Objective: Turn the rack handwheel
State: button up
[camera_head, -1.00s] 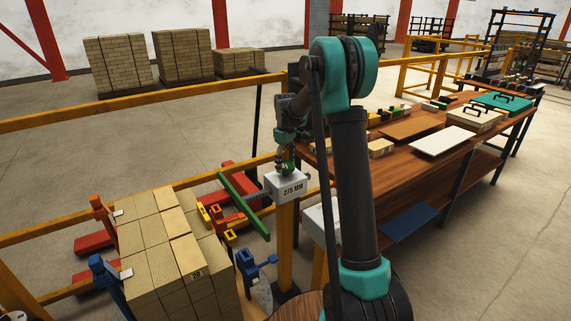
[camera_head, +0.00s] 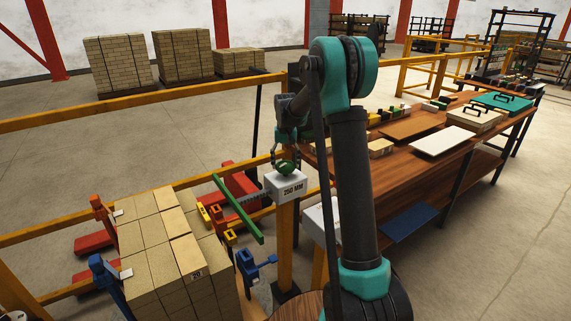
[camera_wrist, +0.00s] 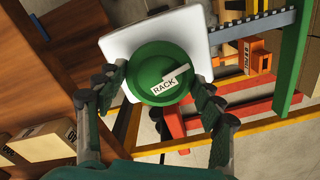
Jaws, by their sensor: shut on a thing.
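The rack handwheel is a green round knob (camera_wrist: 160,73) with a white "RACK" label, in the middle of the wrist view. It sits on top of a white box (camera_head: 287,187) that reads "250 MM" in the head view, on a yellow post. My gripper (camera_wrist: 163,85) is shut on the handwheel, with a finger at its left and right sides. In the head view my gripper (camera_head: 286,160) points down over the knob (camera_head: 285,168). A toothed grey rack (camera_wrist: 258,24) runs from the box to a green bar (camera_head: 238,208).
A stack of tan bricks (camera_head: 168,240) stands at the left, with a blue clamp (camera_head: 255,264) and red and yellow parts beside it. A wooden bench (camera_head: 430,150) with trays and boxes lies to the right. Yellow rails (camera_head: 140,103) cross behind.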

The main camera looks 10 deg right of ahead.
jog(key=m, duration=0.6)
jog(key=shift+m, duration=0.3)
jog(key=m, duration=1.2)
jog(key=shift+m, duration=0.3)
jog(key=m, duration=0.5)
jog(key=shift+m, duration=0.7)
jog(key=o, duration=1.2)
jog(key=shift+c, duration=0.2)
